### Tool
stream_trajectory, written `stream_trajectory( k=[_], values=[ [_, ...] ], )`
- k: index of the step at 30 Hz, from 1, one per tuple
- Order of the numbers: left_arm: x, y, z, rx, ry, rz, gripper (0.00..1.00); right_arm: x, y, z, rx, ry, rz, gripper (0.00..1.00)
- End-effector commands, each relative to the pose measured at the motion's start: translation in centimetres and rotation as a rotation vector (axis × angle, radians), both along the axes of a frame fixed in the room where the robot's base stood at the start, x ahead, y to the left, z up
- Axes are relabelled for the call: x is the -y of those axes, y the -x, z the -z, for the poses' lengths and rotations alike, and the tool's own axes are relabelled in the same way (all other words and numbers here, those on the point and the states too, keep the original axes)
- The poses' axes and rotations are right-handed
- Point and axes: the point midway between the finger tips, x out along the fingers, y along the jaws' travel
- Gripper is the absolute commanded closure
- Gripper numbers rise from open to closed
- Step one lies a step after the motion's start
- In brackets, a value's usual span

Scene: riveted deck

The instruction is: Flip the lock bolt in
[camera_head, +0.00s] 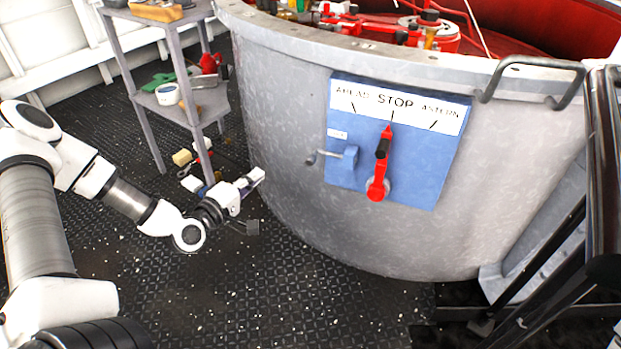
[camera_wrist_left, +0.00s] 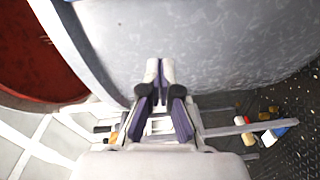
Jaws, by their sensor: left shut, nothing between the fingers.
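The lock bolt (camera_head: 317,157) is a small grey metal piece on the left side of a blue panel (camera_head: 433,176), with its rounded end reaching left past the panel edge. The panel is on a curved grey wall and reads AHEAD, STOP, ASTERN. A red lever (camera_head: 378,175) with a black grip points up at STOP. My left gripper (camera_head: 256,176) is to the left of the bolt and lower in the picture, apart from it. In the left wrist view its fingertips (camera_wrist_left: 160,68) are together and hold nothing, with the grey wall ahead. My right gripper is not in view.
A handrail (camera_head: 528,62) and black bars are at the right. Open deck (camera_head: 300,310) lies in front of the wall.

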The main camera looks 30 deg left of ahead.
Motion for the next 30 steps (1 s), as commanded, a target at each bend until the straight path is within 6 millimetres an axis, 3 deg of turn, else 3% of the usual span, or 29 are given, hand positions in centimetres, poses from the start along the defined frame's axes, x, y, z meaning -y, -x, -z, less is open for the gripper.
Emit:
stream_trajectory(
  k=[14,20,29,30],
  values=[
    [0.1,-0.8,0.1,0.008,-0.005,0.004,1.0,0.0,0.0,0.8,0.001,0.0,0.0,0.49],
    [0.4,-3.9,0.6,0.008,-0.01,0.008,1.0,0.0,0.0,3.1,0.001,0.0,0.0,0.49],
    [0.7,-10.5,0.8,0.01,-0.009,0.006,1.0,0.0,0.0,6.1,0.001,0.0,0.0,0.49],
    [1.6,-10.6,1.0,0.006,-0.005,0.008,1.0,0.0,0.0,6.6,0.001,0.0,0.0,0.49]
  ],
)
